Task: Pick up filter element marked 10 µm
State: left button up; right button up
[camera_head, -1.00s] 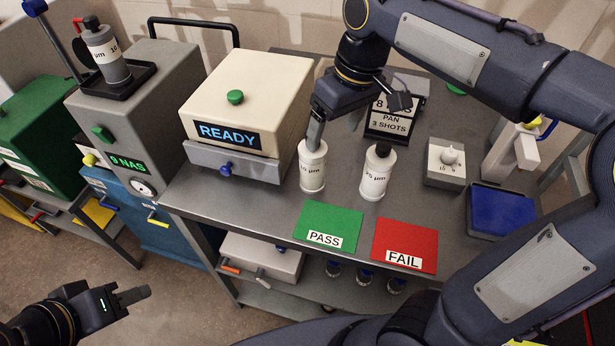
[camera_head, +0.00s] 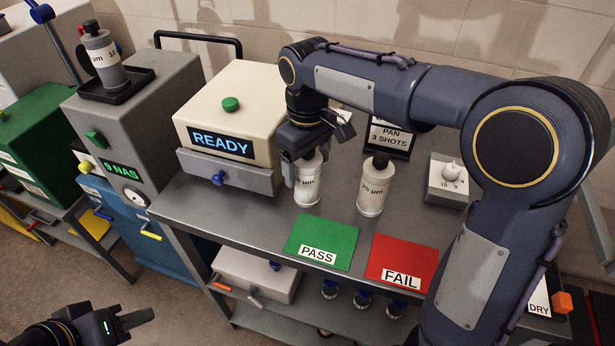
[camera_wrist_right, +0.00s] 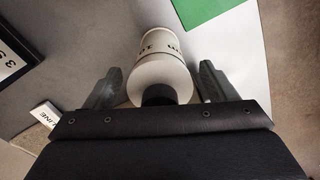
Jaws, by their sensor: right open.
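A white filter element (camera_head: 308,190) stands on the bench, its label ending in "µm" with the figure hidden by my right gripper (camera_head: 299,158). In the right wrist view this filter element (camera_wrist_right: 158,75) stands between the two fingers of my right gripper (camera_wrist_right: 158,86), black cap toward me. The fingers are apart, with a gap on each side. A second white filter element (camera_head: 373,190) with a black cap stands to the right; its label seems to read 25 µm. My left gripper (camera_head: 130,320) is low at the left, away from the bench; its opening is unclear.
A cream "READY" box (camera_head: 235,105) is left of my right gripper. Green PASS (camera_head: 322,240) and red FAIL (camera_head: 402,262) mats lie in front; a dial box (camera_head: 447,180) stands right.

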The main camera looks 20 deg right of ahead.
jog(key=c, duration=1.2)
jog(key=shift+o, duration=0.2)
